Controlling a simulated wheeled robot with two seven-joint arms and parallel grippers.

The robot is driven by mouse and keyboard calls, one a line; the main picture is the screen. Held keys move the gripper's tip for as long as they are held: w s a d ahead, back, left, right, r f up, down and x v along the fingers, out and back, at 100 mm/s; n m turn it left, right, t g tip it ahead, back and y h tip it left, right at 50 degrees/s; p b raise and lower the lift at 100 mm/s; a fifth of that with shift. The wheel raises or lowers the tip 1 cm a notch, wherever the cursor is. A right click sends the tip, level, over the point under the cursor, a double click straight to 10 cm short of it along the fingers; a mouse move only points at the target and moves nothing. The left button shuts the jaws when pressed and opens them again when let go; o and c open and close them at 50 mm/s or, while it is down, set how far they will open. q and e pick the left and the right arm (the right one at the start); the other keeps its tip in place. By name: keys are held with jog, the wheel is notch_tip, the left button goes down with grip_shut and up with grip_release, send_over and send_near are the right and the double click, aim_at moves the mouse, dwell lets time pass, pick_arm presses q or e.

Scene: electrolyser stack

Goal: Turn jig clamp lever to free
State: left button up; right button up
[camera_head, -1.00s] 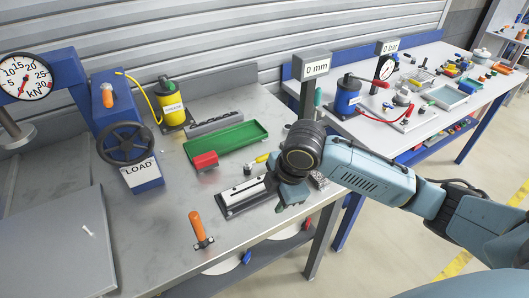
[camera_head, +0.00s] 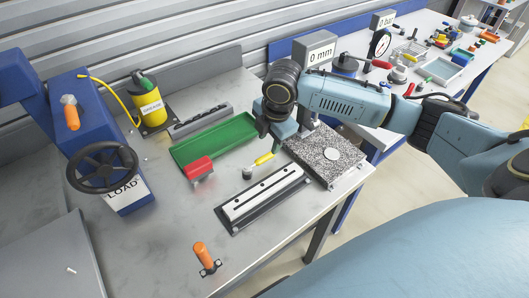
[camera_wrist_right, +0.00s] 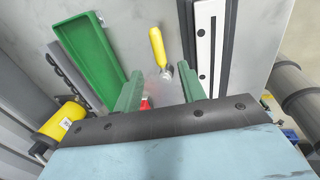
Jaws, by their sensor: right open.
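A short lever with a yellow handle (camera_head: 264,159) and a grey metal pivot end lies on the bench beside the black-and-white rail jig (camera_head: 265,197). My right gripper (camera_head: 271,142) is above the bench, close to this lever. In the right wrist view the gripper's two green fingers (camera_wrist_right: 160,72) are spread apart with nothing held. The lever's yellow handle (camera_wrist_right: 157,46) shows beyond them, its pivot end in line with the gap. Whether a finger touches it I cannot tell. My left gripper is not in view.
A green tray (camera_head: 214,142) and a red block (camera_head: 198,167) lie left of the lever. A speckled stone plate (camera_head: 325,155) is to the right. An orange-handled lever (camera_head: 203,255) stands near the front edge. The handwheel press (camera_head: 103,167) is at left.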

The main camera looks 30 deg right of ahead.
aim_at(265, 157)
jog(key=f, duration=0.2)
jog(key=w+f, duration=0.1)
jog(key=f, duration=0.3)
jog(key=shift+w+a+f, duration=0.1)
jog(key=shift+w+f, duration=0.1)
jog(key=shift+f, duration=0.1)
jog(key=shift+w+f, duration=0.1)
jog(key=shift+f, duration=0.5)
jog(key=shift+w+f, duration=0.1)
jog(key=shift+f, duration=0.05)
jog(key=shift+c, duration=0.2)
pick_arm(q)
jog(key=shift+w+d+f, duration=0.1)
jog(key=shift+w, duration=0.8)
pick_arm(e)
grip_shut()
